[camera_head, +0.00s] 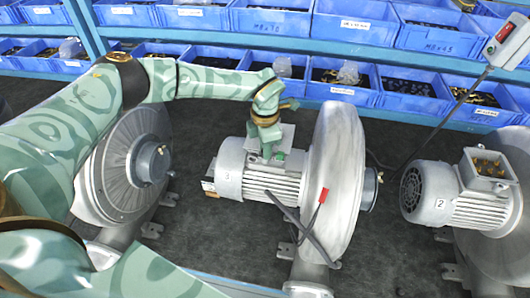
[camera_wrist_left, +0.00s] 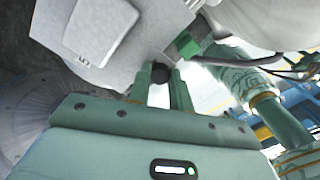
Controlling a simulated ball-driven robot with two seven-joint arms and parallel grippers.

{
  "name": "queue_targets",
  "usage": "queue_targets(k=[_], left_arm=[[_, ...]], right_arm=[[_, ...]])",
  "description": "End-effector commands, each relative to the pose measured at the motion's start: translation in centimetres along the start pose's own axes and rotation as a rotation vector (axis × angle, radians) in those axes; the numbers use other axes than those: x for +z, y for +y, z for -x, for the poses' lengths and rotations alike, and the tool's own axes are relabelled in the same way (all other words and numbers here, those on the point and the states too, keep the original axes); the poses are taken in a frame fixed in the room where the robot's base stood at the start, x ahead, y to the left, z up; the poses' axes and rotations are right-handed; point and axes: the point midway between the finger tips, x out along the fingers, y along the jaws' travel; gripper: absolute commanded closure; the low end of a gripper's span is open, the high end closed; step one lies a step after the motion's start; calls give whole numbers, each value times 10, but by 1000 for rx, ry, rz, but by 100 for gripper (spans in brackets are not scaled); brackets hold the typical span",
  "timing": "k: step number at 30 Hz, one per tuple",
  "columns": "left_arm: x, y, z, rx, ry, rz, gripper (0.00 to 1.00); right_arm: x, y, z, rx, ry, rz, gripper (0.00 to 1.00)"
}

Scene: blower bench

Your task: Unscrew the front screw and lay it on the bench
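The blower marked 3 (camera_head: 229,180) stands in the middle of the bench, with a light grey cover plate on top of its motor. The plate (camera_wrist_left: 120,50) fills the upper left of the left wrist view. My left gripper (camera_head: 272,152) points down at this plate. In the left wrist view its two fingers stand on either side of a dark round screw head (camera_wrist_left: 160,73), which fills the gap between them at the plate's edge. I take it as the front screw; its shank is hidden. My right gripper does not show clearly.
Another blower (camera_head: 128,165) stands to the left and blower 2 (camera_head: 430,190) to the right. Blue bins (camera_head: 270,22) line the back. Dark bench surface (camera_head: 190,235) is free front left of blower 3.

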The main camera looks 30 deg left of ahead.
Motion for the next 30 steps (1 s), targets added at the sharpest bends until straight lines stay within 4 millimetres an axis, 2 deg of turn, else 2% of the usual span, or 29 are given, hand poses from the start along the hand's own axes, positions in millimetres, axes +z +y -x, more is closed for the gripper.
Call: queue_targets(k=[5,8,30], left_arm=[[0,0,0,-1,0,17,100],[0,0,0,-2,0,145,100],[0,-1,0,-2,4,1903,100]], right_arm=[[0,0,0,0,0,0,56],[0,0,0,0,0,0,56],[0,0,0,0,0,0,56]])
